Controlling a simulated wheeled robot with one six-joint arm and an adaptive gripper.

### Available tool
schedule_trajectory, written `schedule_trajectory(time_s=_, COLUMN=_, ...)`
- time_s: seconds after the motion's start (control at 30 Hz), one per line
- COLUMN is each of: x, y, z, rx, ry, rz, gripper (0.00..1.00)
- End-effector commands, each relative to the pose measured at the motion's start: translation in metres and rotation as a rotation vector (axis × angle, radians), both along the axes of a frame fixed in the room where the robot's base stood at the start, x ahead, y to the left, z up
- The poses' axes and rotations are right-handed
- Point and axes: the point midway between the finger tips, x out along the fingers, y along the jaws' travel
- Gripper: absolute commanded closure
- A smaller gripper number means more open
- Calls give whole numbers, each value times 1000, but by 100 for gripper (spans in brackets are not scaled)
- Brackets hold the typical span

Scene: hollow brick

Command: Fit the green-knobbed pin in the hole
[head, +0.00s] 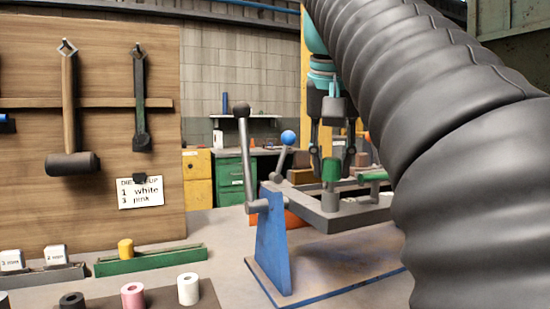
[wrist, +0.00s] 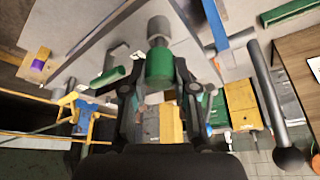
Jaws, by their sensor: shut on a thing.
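The green-knobbed pin has a green knob (head: 330,170) and a grey shank (head: 330,201). My gripper (head: 330,168) is shut on the green knob, with a finger on each side. In the wrist view the green knob (wrist: 159,66) sits between the fingers and the grey end (wrist: 158,29) points away from me. In the head view the pin hangs upright over the near part of a grey metal frame (head: 345,220). No open hole shows under it. I cannot tell whether the shank's tip is above the frame or in a hole.
A blue bracket (head: 272,245) stands left of the frame, with a black-knobbed lever (head: 246,155) and a blue-knobbed lever (head: 284,160). A green cylinder (head: 373,176) lies at the frame's far right. A green tray (head: 150,261) and several rolls (head: 188,289) are at the left front.

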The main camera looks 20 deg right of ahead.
Motion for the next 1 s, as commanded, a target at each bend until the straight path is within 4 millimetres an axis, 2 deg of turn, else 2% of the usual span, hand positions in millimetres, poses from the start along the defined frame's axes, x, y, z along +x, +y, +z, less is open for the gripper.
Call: schedule_trajectory(time_s=1.0, x=0, y=0, z=-16, rx=-1, ry=-1, rz=0, gripper=100)
